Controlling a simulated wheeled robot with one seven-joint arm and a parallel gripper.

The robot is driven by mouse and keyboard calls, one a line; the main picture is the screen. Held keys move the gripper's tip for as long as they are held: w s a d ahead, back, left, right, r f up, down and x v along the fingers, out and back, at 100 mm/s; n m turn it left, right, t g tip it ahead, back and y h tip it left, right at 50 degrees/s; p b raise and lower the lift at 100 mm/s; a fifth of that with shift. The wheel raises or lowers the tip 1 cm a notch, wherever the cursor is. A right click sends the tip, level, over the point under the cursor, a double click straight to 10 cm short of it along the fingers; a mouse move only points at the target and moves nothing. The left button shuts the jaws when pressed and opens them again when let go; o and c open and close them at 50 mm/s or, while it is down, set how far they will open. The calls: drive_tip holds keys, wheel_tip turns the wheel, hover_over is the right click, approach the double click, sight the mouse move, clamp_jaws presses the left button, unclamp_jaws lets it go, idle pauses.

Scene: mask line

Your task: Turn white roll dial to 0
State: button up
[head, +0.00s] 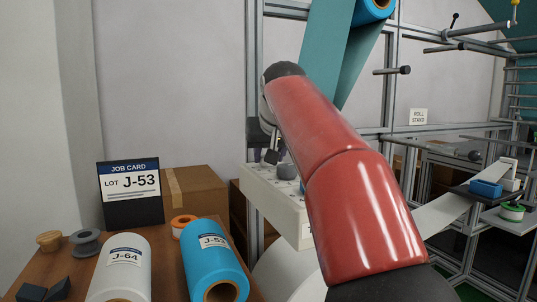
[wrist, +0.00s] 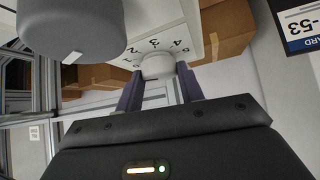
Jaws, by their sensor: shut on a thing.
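The white roll dial (wrist: 157,64) is a pale round knob on a white panel (wrist: 138,30). It sits between the two dark purple fingers of my gripper (wrist: 159,74) in the wrist view. The fingers are closed on its sides. Printed numbers, among them 2, 3, 4 and 5, curve around the dial on the panel. Its pointer is not visible, so I cannot tell its setting. In the head view the white panel (head: 262,196) is partly hidden behind my red arm, and the dial cannot be made out there.
A large grey knob (wrist: 70,25) with a white mark is close beside my gripper in the wrist view. A job card (head: 130,190) reading J-53, a white roll (head: 121,275), a blue roll (head: 213,262) and a cardboard box (head: 195,193) are at the left.

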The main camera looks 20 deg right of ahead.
drive_tip(key=n+y, duration=0.2)
drive_tip(key=n, duration=0.1)
drive_tip(key=n+y, duration=0.1)
drive_tip(key=shift+d, duration=0.3)
drive_tip(key=shift+n+y, duration=1.3)
drive_tip(key=shift+n, duration=0.3)
drive_tip(key=shift+g, duration=0.3)
drive_tip(key=o, duration=1)
